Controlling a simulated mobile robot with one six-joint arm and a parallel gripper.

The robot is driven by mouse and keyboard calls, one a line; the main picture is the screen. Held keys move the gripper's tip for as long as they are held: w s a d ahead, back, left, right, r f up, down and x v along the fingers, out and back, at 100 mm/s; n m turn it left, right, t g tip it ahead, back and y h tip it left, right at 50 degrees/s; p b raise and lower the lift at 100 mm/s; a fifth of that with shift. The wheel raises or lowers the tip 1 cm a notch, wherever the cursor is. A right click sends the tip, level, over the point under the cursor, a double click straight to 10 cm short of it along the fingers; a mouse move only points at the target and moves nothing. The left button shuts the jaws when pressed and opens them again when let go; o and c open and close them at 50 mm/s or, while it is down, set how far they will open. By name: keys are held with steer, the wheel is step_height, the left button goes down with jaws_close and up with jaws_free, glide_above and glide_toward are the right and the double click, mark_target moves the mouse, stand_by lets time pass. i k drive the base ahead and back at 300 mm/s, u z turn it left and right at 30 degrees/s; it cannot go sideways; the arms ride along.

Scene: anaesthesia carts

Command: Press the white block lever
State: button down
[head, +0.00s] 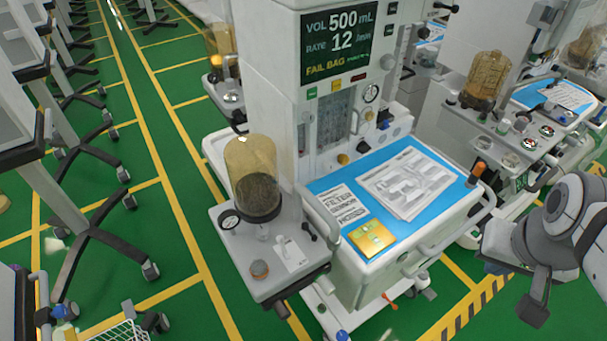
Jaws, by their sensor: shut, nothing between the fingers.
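The white block lever (289,252) appears as a small pale upright piece on a light plate. It sits on the grey side shelf (235,268) of the central anaesthesia cart, to the right of the amber canister (252,178). Its exact tilt is too small to tell. My gripper (534,312) is at the lower right, dark grey, shut and empty. It is well to the right of the lever and apart from it, with the cart's worktop between them in the picture.
The cart's blue worktop (330,182) carries papers and a yellow card (372,237). A white rail edges the worktop. Another cart stands at the right.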

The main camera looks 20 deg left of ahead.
mark_target(281, 240)
steer(key=u, duration=1.65)
